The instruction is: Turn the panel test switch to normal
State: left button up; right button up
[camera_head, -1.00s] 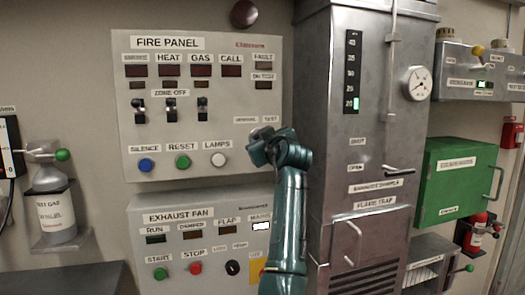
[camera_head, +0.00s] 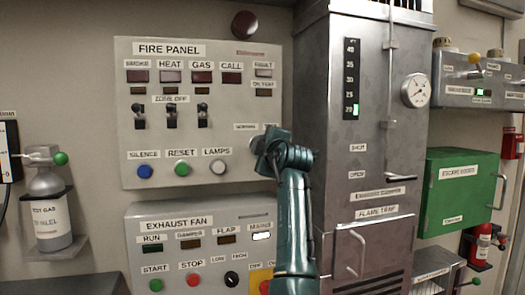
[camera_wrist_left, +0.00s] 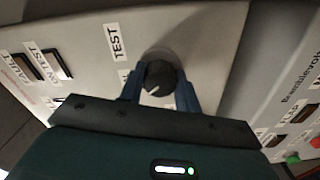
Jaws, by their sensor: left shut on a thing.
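The panel test switch is a round dark knob (camera_wrist_left: 159,78) with a short white pointer mark, on the grey fire panel (camera_head: 215,70). In the left wrist view it sits between the two blue fingers of my left gripper (camera_wrist_left: 160,92), which is shut on it. A TEST label (camera_wrist_left: 116,42) is beside the knob there. In the head view my left gripper (camera_head: 257,147) covers most of the switch, below the NORMAL label (camera_head: 245,127). I cannot tell from the pointer which label the knob points to. My right gripper is not in view.
The LAMPS button (camera_head: 218,167) is close to the left of my gripper. The exhaust fan panel (camera_head: 150,208) lies below. The metal flame trap cabinet (camera_head: 340,130) stands out just to the right. A green box (camera_head: 460,190) is farther right.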

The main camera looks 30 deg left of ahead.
pick_arm(q)
jog(key=shift+n, duration=0.6)
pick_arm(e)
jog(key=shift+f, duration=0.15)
pick_arm(q)
jog(key=o, duration=1)
jog(key=shift+c, duration=0.2)
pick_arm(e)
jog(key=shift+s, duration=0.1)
pick_arm(q)
jog(key=b+v, duration=0.2)
jog(key=v, duration=1.1)
jog(key=shift+b, duration=0.3)
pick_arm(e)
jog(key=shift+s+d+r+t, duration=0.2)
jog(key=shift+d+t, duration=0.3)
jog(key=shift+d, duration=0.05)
pick_arm(q)
jog(key=shift+d, duration=0.1)
jog(key=shift+d+f, duration=0.1)
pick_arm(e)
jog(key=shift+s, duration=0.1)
